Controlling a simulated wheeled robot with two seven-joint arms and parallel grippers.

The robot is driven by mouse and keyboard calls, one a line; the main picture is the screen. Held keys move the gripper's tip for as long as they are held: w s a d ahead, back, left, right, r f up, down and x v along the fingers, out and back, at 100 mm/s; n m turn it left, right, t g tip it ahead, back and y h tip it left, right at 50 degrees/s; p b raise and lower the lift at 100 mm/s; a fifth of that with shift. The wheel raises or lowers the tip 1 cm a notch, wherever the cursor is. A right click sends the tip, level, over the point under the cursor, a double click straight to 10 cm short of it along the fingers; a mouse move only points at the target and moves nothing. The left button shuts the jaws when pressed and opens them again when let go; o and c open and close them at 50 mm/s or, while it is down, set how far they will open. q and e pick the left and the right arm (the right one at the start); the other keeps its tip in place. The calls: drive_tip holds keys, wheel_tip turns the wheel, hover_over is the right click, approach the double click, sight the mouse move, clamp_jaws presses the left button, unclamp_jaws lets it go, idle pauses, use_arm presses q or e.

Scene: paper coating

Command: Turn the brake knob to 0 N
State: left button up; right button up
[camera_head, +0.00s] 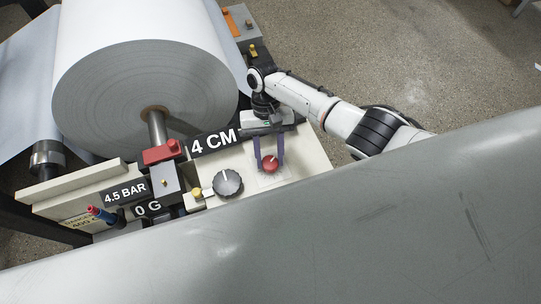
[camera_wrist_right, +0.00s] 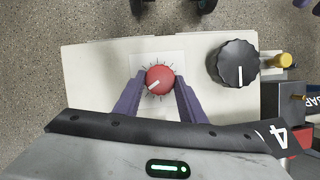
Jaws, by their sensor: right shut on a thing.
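A red knob (camera_head: 270,164) with a white pointer line sits on a pale dial plate with tick marks on the cream panel. It also shows in the right wrist view (camera_wrist_right: 160,77), its white line pointing to the lower left there. My right gripper (camera_head: 269,168) has its purple fingers on both sides of the red knob and is shut on it; the same fingers show in the right wrist view (camera_wrist_right: 160,88). No label in N is readable, so I cannot confirm from lettering that this is the brake knob. My left gripper is not in view.
A larger black knob (camera_head: 228,184) with a white line sits beside the red one. Signs read 4 CM (camera_head: 213,142), 4.5 BAR (camera_head: 125,192) and 0 G (camera_head: 147,208). A big paper roll (camera_head: 145,85) stands behind. A grey roller (camera_head: 330,235) crosses the foreground.

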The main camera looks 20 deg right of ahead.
drive_tip(key=n, duration=0.1)
drive_tip(key=n+h, duration=0.1)
drive_tip(key=n, duration=0.1)
drive_tip(key=shift+s+a, duration=0.1)
drive_tip(key=shift+a, duration=0.1)
drive_tip(key=n+h, duration=0.1)
drive_tip(key=n, duration=0.1)
drive_tip(key=shift+a+n, duration=0.1)
drive_tip(key=shift+n, duration=0.2)
drive_tip(key=n+h+p, duration=0.1)
drive_tip(key=n, duration=0.2)
drive_tip(key=shift+s+a+t, duration=0.1)
drive_tip(key=shift+t, duration=0.3)
drive_tip(key=shift+n+h+p, duration=0.4)
drive_tip(key=shift+n, duration=0.6)
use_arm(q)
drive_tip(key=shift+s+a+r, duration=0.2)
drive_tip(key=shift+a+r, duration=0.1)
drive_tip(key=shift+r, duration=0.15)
use_arm(e)
drive_tip(key=shift+n+t, duration=0.3)
drive_tip(key=shift+n, duration=0.1)
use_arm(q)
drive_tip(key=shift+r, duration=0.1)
use_arm(e)
drive_tip(key=shift+a, duration=0.1)
drive_tip(key=o, duration=1)
drive_tip(key=shift+o, duration=0.2)
